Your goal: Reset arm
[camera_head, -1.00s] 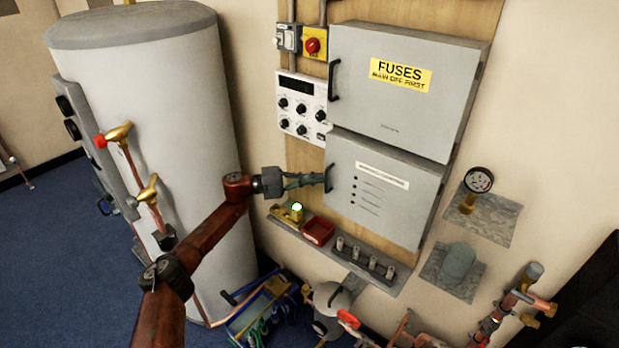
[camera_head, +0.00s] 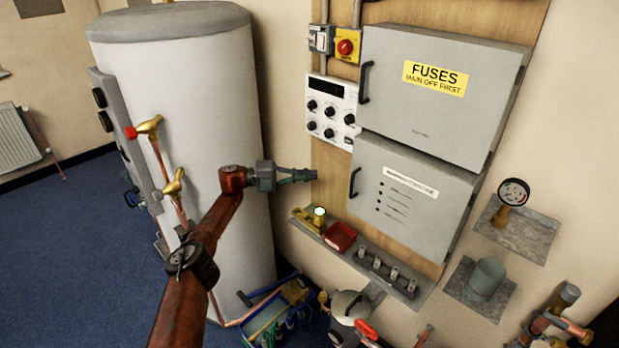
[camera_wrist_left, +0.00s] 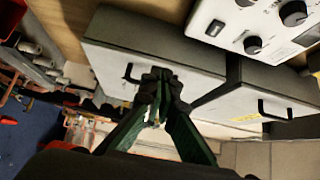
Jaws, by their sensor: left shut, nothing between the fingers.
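My left gripper (camera_head: 311,175) is shut and empty, in the air to the left of the lower grey cabinet. The lower cabinet (camera_head: 405,205) is closed, with a black handle (camera_head: 354,182) that stands apart from the fingertips in the head view. In the left wrist view my left gripper (camera_wrist_left: 158,78) shows its fingers together, with the lower cabinet's handle (camera_wrist_left: 130,73) beyond them. My right gripper is in neither view.
A white tank (camera_head: 200,90) stands behind my left arm. The FUSES cabinet (camera_head: 440,110) is above. Blue floor lies free at left.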

